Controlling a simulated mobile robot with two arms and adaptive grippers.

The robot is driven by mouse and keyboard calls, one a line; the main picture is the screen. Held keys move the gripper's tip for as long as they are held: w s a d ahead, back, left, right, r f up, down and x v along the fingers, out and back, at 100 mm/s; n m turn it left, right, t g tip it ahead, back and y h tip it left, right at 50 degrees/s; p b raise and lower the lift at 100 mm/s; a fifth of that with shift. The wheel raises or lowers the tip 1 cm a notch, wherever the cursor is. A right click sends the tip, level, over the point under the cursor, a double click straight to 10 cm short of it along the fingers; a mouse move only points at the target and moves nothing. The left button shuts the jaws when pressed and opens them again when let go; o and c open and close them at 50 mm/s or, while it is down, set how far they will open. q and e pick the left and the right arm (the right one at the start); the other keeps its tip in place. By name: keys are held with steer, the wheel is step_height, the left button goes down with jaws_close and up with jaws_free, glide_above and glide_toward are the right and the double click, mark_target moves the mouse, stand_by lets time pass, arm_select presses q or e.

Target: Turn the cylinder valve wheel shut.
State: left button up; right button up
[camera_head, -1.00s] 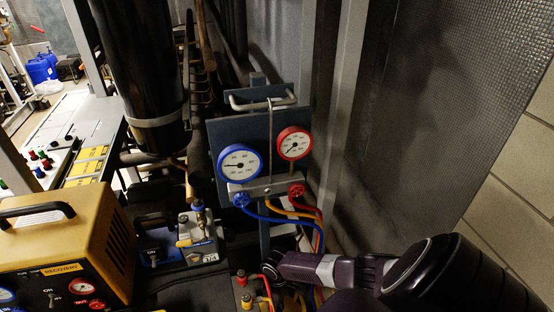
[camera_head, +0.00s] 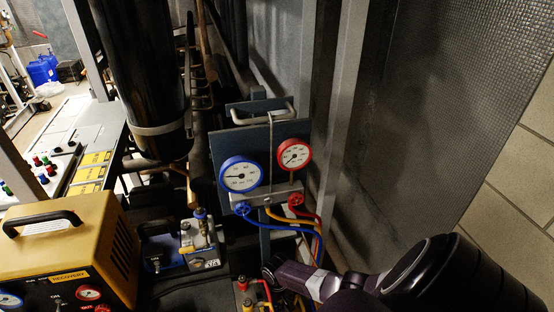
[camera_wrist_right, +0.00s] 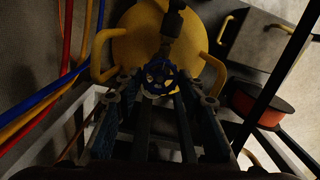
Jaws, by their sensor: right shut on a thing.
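The blue valve wheel (camera_wrist_right: 158,77) sits on a dark valve stem above the yellow cylinder (camera_wrist_right: 135,40) in the right wrist view. My right gripper (camera_wrist_right: 159,88) has its fingers on either side of the wheel and is shut on it. The near side of the wheel is partly hidden by the fingers. In the head view my right arm comes in from the lower right, and the wheel and cylinder cannot be made out there. My left gripper is in neither view.
A gauge panel (camera_head: 270,140) with a blue gauge (camera_head: 240,174) and a red gauge (camera_head: 294,155) stands above my right wrist. Coloured hoses (camera_head: 302,228) hang below it. A yellow recovery unit (camera_head: 75,245) is at left. A dark orange round object (camera_wrist_right: 262,104) lies right of the wheel.

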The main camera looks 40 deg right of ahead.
mark_target(277, 309)
steer(key=shift+w, duration=0.1)
stand_by(0.4)
steer(key=o, duration=1.2)
steer(key=shift+c, duration=0.2)
step_height(277, 309, up, 12)
stand_by(0.4)
